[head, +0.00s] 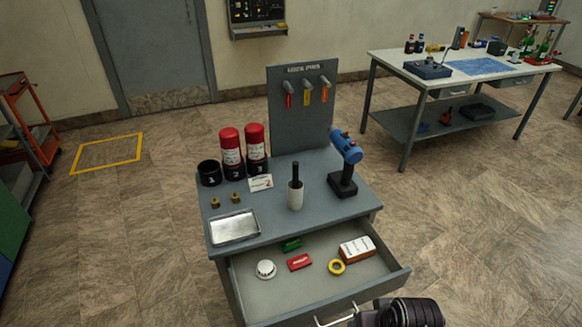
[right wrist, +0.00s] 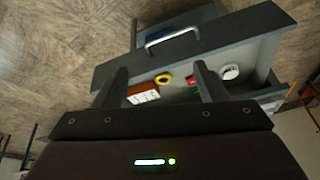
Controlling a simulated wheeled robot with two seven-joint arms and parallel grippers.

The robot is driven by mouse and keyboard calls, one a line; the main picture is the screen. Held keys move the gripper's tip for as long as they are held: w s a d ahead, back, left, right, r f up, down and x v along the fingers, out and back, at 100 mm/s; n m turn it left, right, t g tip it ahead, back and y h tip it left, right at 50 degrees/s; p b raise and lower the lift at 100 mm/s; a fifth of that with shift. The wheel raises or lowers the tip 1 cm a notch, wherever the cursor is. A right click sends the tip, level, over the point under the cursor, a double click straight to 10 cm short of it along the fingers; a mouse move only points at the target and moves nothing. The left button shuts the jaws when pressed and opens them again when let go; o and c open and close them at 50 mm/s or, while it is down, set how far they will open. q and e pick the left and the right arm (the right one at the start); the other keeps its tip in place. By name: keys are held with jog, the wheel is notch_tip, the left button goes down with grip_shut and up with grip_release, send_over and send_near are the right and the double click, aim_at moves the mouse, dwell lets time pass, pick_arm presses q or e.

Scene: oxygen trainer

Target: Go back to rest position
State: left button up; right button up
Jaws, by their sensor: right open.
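My right gripper (right wrist: 160,82) is open and empty in the right wrist view, its two dark fingers spread apart. The open drawer (right wrist: 120,70) with its metal handle (right wrist: 172,36) lies beyond the fingers, and I see no contact with it. In the head view, part of my right arm (head: 402,312) shows at the bottom edge, close to the right of the drawer handle (head: 335,315). The fingertips are not clear there. My left gripper is in neither view.
The drawer (head: 335,285) stands open and holds several small items. A white-topped table (head: 395,62) stands back right. Floor at right is free.

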jog(key=s+d+r+n, duration=0.1)
jog(key=s+d+r, duration=0.2)
jog(key=s+r, duration=0.1)
jog(key=s+f+g+b, duration=0.1)
jog(key=s+f+g, duration=0.15)
jog(key=f, duration=3.15)
jog(key=s+d+f+n+b, duration=0.1)
jog(key=s+d+f, duration=0.2)
jog(key=s+f, duration=1.3)
jog(key=s, duration=0.3)
jog(key=shift+f+h, duration=0.15)
jog(key=shift+h, duration=0.25)
